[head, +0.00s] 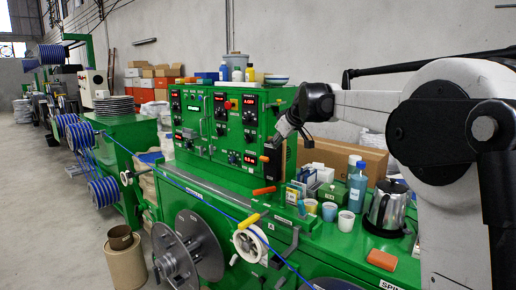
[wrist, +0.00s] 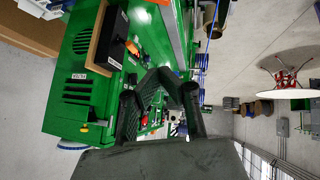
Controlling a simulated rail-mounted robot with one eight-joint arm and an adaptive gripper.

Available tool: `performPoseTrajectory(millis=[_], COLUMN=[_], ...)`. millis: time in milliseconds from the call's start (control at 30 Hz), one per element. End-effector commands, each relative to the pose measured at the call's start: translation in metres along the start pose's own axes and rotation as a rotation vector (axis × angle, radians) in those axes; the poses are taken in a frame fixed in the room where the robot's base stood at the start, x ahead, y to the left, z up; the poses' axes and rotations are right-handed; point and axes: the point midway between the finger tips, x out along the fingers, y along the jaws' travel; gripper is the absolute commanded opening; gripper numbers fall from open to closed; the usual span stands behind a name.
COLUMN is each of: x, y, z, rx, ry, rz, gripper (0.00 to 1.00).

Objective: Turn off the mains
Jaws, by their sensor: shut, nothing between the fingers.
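The green control cabinet (head: 220,125) stands in the middle of the head view, with red displays, dark knobs and a red button (head: 227,105) on its front. A dark box (head: 272,160) with a small orange part (head: 264,158) is at the cabinet's right end. I cannot tell for sure which control is the mains. My gripper (head: 277,141) is shut and empty, pointing down in front of the cabinet's right end, close to the dark box; contact cannot be told. In the wrist view my gripper's fingers (wrist: 163,76) come together before the green machine, hiding part of it.
A green bench (head: 330,240) below holds cups, a blue bottle (head: 357,187), a kettle (head: 385,208) and small boxes. A blue cable (head: 225,213) runs diagonally past reels and a white wheel (head: 250,243). A cardboard box (head: 343,155) stands behind. Open floor lies left.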

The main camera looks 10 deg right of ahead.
Motion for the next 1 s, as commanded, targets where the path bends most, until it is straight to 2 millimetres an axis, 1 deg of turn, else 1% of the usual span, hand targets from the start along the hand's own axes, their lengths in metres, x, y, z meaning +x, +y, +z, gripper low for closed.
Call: performPoseTrajectory(millis=[33, 200, 300, 400, 567, 900, 1000], x=[0.008, 0.041, 0.057, 0.068, 0.076, 0.077, 0.081], y=[0.015, 0.050, 0.064, 0.073, 0.080, 0.080, 0.080], z=[-0.013, -0.037, -0.046, -0.050, -0.053, -0.052, -0.053], rx=[-0.019, -0.089, -0.122, -0.144, -0.162, -0.163, -0.163], ry=[0.008, 0.041, 0.056, 0.066, 0.074, 0.074, 0.074], rz=[-0.002, -0.008, -0.010, -0.011, -0.011, -0.012, -0.012], gripper=[0.00, 0.00, 0.00, 0.00, 0.00, 0.00, 0.00])
